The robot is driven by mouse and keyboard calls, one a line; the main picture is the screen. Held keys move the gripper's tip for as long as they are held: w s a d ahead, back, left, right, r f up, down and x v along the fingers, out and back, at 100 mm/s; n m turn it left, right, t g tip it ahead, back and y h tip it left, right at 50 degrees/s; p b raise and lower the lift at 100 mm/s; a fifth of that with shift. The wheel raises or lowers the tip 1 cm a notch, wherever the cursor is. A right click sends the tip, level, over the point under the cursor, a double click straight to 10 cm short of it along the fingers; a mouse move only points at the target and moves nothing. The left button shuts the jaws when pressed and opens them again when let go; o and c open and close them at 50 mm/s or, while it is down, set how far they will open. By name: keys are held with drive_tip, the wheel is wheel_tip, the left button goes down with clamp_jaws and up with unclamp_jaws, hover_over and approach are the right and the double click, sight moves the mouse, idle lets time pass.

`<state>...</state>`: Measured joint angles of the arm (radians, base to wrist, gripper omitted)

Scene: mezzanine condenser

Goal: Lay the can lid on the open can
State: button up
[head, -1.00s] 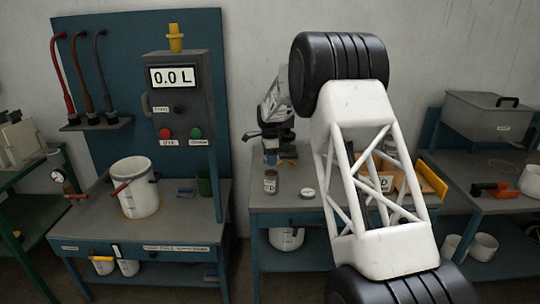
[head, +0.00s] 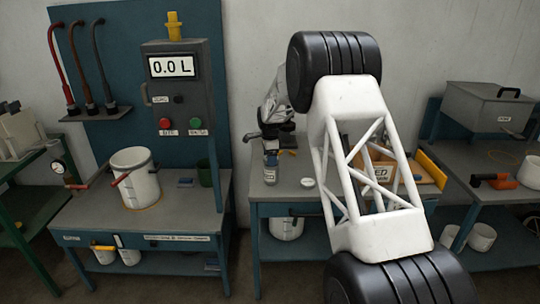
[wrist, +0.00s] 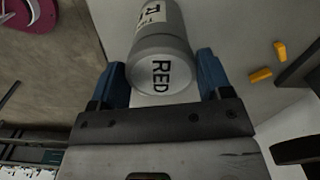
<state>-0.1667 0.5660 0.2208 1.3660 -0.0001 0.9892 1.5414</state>
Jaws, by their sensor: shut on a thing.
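The can (head: 270,175) stands upright at the left front of the middle bench, with a pale label on its side. In the wrist view the grey can (wrist: 165,25) lies just beyond the fingers, its white label partly out of frame. My gripper (head: 270,150) is small in the head view, right above the can. In the wrist view its blue fingers (wrist: 164,85) are shut on a grey round lid (wrist: 160,76) marked RED. The lid lines up with the can's top. I cannot tell whether they touch; the can's opening is hidden.
A pale disc with writing (head: 307,182) lies on the bench right of the can. Yellow pieces (wrist: 261,74) lie near the gripper. A wooden box (head: 415,172) stands farther right, partly behind my arm. A large white pot (head: 136,180) stands on the left bench.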

drive_tip(key=shift+f, duration=0.15)
drive_tip(key=o, duration=1)
drive_tip(key=shift+c, duration=0.2)
drive_tip(key=shift+r, duration=3.95)
